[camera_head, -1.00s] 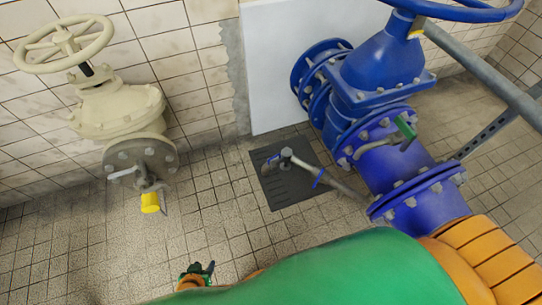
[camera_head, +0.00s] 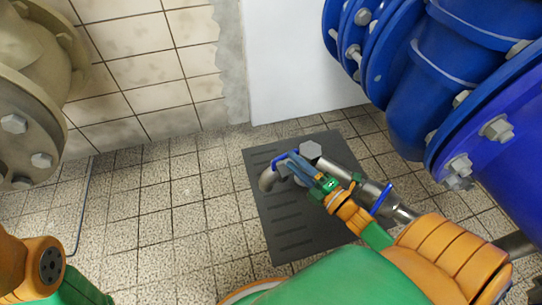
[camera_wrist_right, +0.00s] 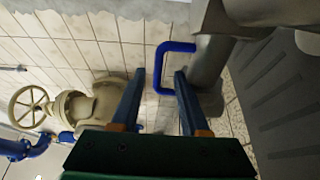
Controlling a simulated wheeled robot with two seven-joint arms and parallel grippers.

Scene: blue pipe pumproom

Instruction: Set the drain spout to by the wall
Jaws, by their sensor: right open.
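The drain spout is a grey metal pipe with a bent outlet (camera_head: 267,181) and a hex-capped joint (camera_head: 311,150), above a dark floor grate (camera_head: 262,205). A blue loop handle (camera_head: 278,158) sits near the outlet. My right gripper (camera_head: 286,167) is at the spout, its fingers partly covering it. In the right wrist view the gripper (camera_wrist_right: 160,78) is open, and the blue handle (camera_wrist_right: 176,46) rises at the fingertips, one leg seen between them; contact is unclear. The grey spout (camera_wrist_right: 208,70) is close to the right finger. My left gripper is out of view.
A large blue flanged pipe (camera_head: 430,90) stands at the right. A cream valve (camera_head: 28,60) is at the upper left. A tiled wall (camera_head: 150,60) and a white panel (camera_head: 295,60) are behind the grate. The tiled floor (camera_head: 180,215) left of the grate is clear.

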